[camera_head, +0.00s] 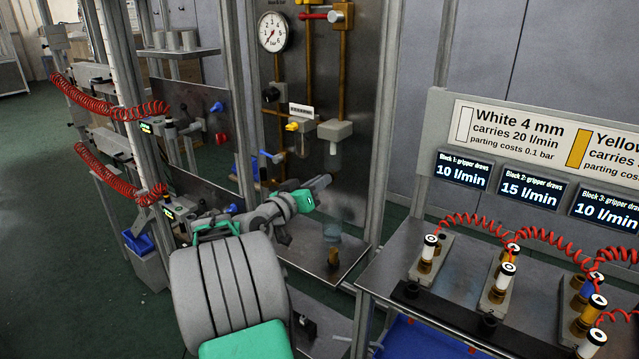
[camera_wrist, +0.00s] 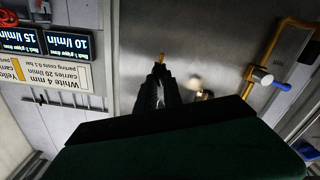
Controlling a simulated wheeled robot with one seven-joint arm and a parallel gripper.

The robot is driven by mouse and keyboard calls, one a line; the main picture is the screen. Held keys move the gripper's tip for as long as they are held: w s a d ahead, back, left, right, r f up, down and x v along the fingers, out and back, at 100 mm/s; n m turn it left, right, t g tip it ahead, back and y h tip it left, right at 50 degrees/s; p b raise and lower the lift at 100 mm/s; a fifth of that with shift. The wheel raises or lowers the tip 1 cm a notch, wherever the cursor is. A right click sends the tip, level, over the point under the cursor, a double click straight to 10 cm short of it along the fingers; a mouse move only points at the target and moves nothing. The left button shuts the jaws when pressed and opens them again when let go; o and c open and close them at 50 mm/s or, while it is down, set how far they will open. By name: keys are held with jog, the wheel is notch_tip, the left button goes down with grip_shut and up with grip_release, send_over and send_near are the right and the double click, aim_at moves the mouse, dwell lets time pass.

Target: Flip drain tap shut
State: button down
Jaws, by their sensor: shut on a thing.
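My gripper (camera_head: 326,181) is in front of the grey back panel, below a grey block (camera_head: 335,130) on the brass pipework. In the wrist view my gripper (camera_wrist: 160,68) has its dark fingers together, with a small yellow piece (camera_wrist: 161,57) at their tips. This looks like the lever of the drain tap, but most of it is hidden by the fingers. In the head view I cannot make out the held piece. A clear cup (camera_head: 332,228) with a brass fitting (camera_head: 333,257) below it stands under my gripper.
A yellow-handled tap (camera_head: 292,126) and a blue-handled valve (camera_head: 268,155) are left of the block; a blue handle also shows in the wrist view (camera_wrist: 268,79). A gauge (camera_head: 273,32) is above. A bench with gripper blocks (camera_head: 497,285) and red coiled hoses stands right.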

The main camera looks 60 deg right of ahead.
jog(key=shift+n, duration=0.4)
jog(key=shift+w+f+n+p, duration=0.1)
jog(key=shift+n+p, duration=1.65)
jog(key=shift+n, duration=1.45)
jog(key=shift+w+f+n+p, duration=0.1)
jog(key=shift+n+p, duration=1.6)
jog(key=shift+n, duration=1.5)
jog(key=c, duration=1.5)
grip_release()
